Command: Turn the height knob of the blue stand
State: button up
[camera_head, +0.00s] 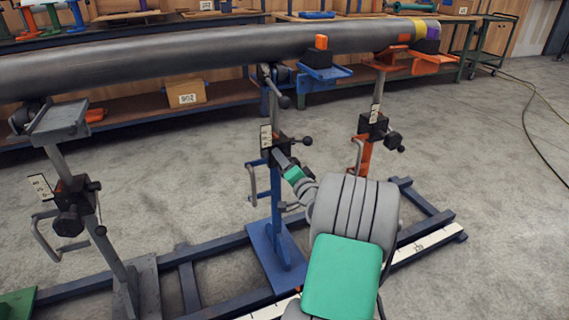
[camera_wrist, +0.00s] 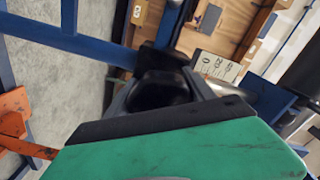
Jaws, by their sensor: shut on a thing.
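The blue stand (camera_head: 276,215) stands upright in the middle of the head view, on the floor rails under the long grey pipe (camera_head: 200,56). A black clamp block with a small scale plate (camera_head: 266,137) sits on its post. My gripper (camera_head: 284,163) reaches this block from the lower right and is shut on the dark height knob. In the wrist view the black knob (camera_wrist: 160,92) lies between the jaws, partly hidden by my green-and-black gripper body. The scale plate (camera_wrist: 216,68) shows just beyond it. The knob's exact angle cannot be told.
An orange stand (camera_head: 366,140) is close on the right, with its own black knob. A grey stand (camera_head: 75,195) is at the left. Blue rails (camera_head: 215,255) run along the floor. A workbench with a cardboard box (camera_head: 185,93) is behind. Open floor lies at the right.

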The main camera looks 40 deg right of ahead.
jog(key=o, duration=1.4)
jog(key=shift+c, duration=0.2)
jog(key=p+v, duration=0.1)
jog(key=v, duration=0.6)
jog(key=shift+s+p, duration=0.35)
jog(key=shift+s, duration=0.05)
jog(key=shift+a, duration=0.15)
